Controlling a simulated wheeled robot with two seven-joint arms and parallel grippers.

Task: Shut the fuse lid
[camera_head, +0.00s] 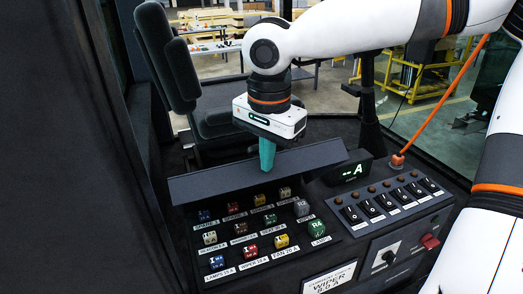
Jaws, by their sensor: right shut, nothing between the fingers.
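The fuse lid (212,182) is a long dark panel standing raised along the back edge of the fuse box, so the fuses in front of it are uncovered. My right gripper (267,166) comes down from above with teal fingers shut and empty. Its fingertips overlap the upper middle of the lid in the picture; I cannot tell whether they touch it. The fuse box (277,243) holds several coloured fuses in rows with white labels. My left gripper is not in view.
Right of the fuse box are a small display (351,172) reading "A" and a row of rocker switches (387,201). An orange cable (440,98) runs up from the console. A black seat (213,100) stands behind. A dark cab wall fills the left.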

